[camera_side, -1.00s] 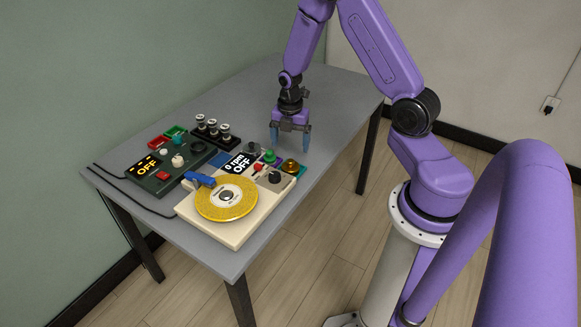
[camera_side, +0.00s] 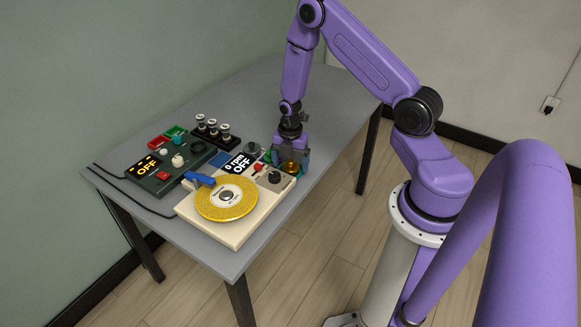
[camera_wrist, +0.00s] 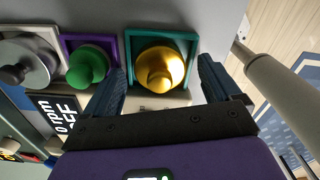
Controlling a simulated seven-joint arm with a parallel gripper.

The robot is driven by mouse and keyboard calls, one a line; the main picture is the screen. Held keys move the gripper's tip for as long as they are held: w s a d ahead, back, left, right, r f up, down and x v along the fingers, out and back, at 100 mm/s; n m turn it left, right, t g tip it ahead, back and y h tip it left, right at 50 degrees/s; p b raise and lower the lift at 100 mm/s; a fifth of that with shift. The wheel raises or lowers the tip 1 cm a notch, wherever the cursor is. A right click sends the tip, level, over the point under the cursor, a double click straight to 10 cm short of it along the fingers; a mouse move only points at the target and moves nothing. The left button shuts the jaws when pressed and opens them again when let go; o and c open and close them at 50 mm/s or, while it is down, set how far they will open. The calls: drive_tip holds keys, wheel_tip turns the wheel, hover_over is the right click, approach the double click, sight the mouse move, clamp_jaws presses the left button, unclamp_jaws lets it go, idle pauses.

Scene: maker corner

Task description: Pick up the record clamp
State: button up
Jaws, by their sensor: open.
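A gold, knob-shaped piece (camera_side: 291,166), which looks like a record clamp, stands upright in a teal square tray at the turntable's back right corner. In the wrist view the gold piece (camera_wrist: 160,68) sits in its teal tray (camera_wrist: 130,47) between my fingers. My gripper (camera_wrist: 160,76) is open and points down over it, one blue finger on each side, with gaps to the piece.
A green knob (camera_wrist: 88,66) in a purple tray is close to my left finger; a grey-black one (camera_wrist: 25,65) lies farther left. The cream turntable (camera_side: 236,232) carries a yellow record (camera_side: 212,209). A dark green control box (camera_side: 150,184) is at left. The table's back is clear.

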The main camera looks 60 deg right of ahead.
drive_tip(key=shift+c, duration=0.3)
drive_tip(key=c, duration=1.2)
drive_tip(key=shift+c, duration=0.2)
drive_tip(key=shift+r, duration=0.1)
drive_tip(key=shift+r, duration=0.65)
drive_tip(key=s+a+r, duration=0.2)
drive_tip(key=s+r, duration=0.3)
drive_tip(key=s, duration=0.1)
drive_tip(key=s+a+r, duration=0.2)
drive_tip(key=s+r, duration=0.4)
drive_tip(key=s, duration=0.1)
drive_tip(key=shift+a+r, duration=0.25)
